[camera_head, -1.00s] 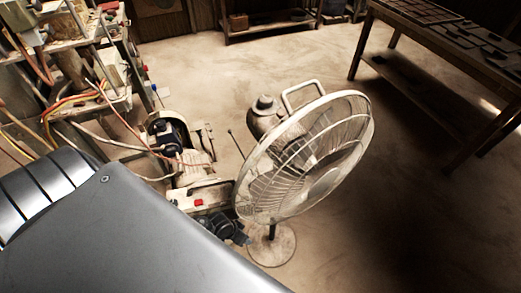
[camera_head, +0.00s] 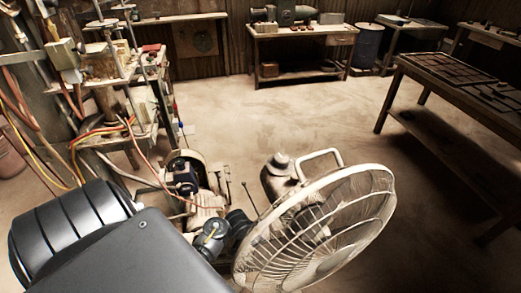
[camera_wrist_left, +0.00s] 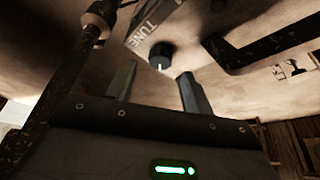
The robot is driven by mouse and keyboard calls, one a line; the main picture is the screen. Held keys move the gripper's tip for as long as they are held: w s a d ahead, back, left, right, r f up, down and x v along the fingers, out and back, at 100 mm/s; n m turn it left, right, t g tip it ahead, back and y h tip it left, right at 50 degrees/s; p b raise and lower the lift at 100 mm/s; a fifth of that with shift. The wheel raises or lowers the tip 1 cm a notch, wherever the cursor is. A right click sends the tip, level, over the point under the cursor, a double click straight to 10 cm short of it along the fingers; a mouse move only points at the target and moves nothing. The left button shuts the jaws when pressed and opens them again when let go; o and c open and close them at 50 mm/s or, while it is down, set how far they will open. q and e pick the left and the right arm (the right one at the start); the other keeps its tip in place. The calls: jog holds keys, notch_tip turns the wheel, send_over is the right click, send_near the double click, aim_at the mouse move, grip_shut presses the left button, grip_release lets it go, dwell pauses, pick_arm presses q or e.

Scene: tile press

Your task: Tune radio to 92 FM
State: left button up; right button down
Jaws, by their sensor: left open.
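In the left wrist view, a black tuning knob (camera_wrist_left: 161,54) with a white pointer line sits on a pale, worn panel. The knob is not identifiable in the head view, where my left gripper also does not show. My right gripper is not in view.
A standing fan (camera_head: 330,225) is close at the lower middle. A cluttered machine with hoses (camera_head: 140,70) stands at the left. A table (camera_head: 450,89) is at the right and a workbench (camera_head: 300,33) at the back. The floor between them is clear.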

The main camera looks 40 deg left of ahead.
pick_arm(q)
jog(key=shift+b+x, duration=0.4)
jog(key=shift+x, duration=1.6)
jog(key=shift+c, duration=0.2)
jog(key=c, duration=0.9)
jog(key=shift+r+n+p, duration=0.1)
jog(key=shift+n+p, duration=0.2)
jog(key=shift+c, duration=0.2)
jog(key=shift+n+y, duration=0.4)
jog(key=shift+n, duration=0.1)
jog(key=o, duration=1)
